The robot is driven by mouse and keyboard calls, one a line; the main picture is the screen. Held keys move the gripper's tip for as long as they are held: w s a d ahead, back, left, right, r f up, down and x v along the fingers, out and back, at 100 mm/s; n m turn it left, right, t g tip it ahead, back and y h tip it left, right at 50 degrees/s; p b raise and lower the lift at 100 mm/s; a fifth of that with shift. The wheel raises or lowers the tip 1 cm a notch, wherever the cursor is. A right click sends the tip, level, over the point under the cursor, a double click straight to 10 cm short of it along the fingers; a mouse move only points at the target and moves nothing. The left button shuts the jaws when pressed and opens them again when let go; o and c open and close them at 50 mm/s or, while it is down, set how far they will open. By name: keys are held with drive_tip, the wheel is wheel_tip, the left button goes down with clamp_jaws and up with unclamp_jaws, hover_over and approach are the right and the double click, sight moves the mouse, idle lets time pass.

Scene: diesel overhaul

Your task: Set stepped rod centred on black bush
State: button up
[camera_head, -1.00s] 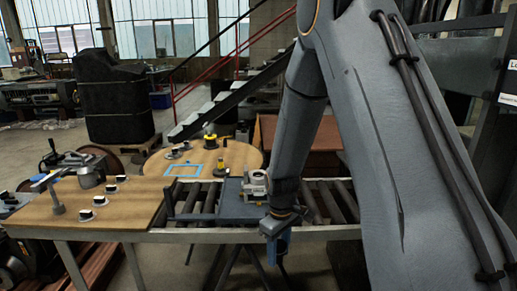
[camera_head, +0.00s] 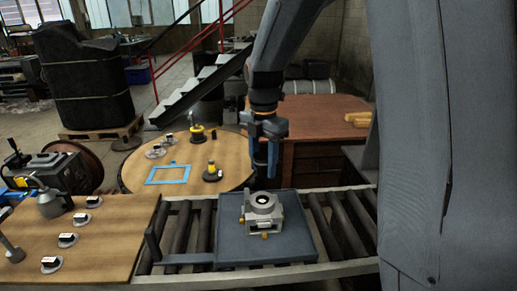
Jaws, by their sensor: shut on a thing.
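My gripper (camera_head: 264,172) hangs at the end of the blue wrist, pointing down, just behind the grey block on the tray. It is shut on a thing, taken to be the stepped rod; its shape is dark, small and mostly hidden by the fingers. I cannot tell which one is the black bush. The held thing is apart from them.
A grey block (camera_head: 262,203) with a round bore sits on the dark tray (camera_head: 297,240) over the rollers. Behind is a round wooden table (camera_head: 135,176) with a blue frame (camera_head: 168,174) and yellow-and-black pieces (camera_head: 211,172). A brown cabinet (camera_head: 335,118) stands behind the wrist.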

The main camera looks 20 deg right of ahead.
drive_tip(key=shift+w+r, duration=0.15)
drive_tip(key=shift+w, duration=0.05)
wheel_tip(320, 180, down, 6)
drive_tip(key=b, duration=0.4)
drive_tip(key=shift+r+b, duration=0.25)
drive_tip(key=shift+b, duration=0.15)
drive_tip(key=shift+f, duration=0.7)
drive_tip(key=shift+d+p, duration=0.1)
drive_tip(key=shift+p, duration=0.2)
drive_tip(key=shift+f, duration=0.15)
drive_tip(key=shift+f, duration=1.25)
idle(1.1)
drive_tip(key=o, duration=1.5)
